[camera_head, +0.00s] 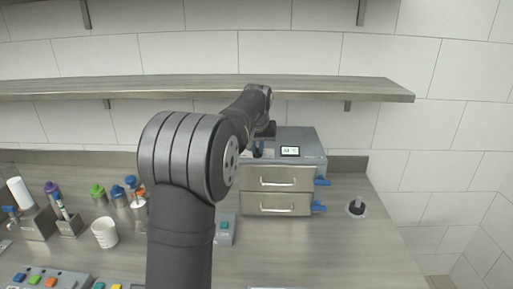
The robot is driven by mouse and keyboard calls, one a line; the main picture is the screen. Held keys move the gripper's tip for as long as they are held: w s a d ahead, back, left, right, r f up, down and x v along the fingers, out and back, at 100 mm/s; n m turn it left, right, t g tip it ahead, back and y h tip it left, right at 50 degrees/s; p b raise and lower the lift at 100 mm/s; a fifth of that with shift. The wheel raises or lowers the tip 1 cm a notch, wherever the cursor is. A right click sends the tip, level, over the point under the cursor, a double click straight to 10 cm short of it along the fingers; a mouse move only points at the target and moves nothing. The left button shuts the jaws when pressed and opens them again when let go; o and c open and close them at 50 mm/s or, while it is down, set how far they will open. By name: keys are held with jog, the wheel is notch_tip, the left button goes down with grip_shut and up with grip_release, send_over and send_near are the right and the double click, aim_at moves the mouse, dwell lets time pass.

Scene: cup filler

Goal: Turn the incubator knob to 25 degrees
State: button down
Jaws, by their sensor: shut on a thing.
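The incubator (278,203) is a grey box at the back of the bench with two drawers, each with a pale handle. A small lit display (290,151) is on its top panel; its number is too small to read. My arm reaches over to the panel's left part. My gripper (258,150) is small and dark there, left of the display, shut on the incubator knob. The knob itself is hidden by my gripper and arm.
Blue levers (321,182) stick out from the incubator's right side. A black-based item (356,208) stands to the right. A white cup (104,232), several capped bottles and button panels (42,279) are at left. A shelf (330,88) runs above. The front right bench is clear.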

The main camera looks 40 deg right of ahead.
jog(key=n, duration=0.2)
jog(key=n+y, duration=0.1)
jog(key=n+t, duration=0.1)
jog(key=n, duration=0.1)
jog(key=shift+s+d+r+n+y, duration=0.1)
jog(key=shift+s+d+n+y, duration=0.05)
jog(key=shift+d+n+y, duration=0.15)
dwell(0.4)
jog(key=c, duration=1.5)
grip_release()
jog(key=v, duration=1.7)
jog(key=shift+s+d+r, duration=0.1)
jog(key=shift+s+r, duration=0.05)
jog(key=x, duration=1.7)
jog(key=shift+f, duration=0.25)
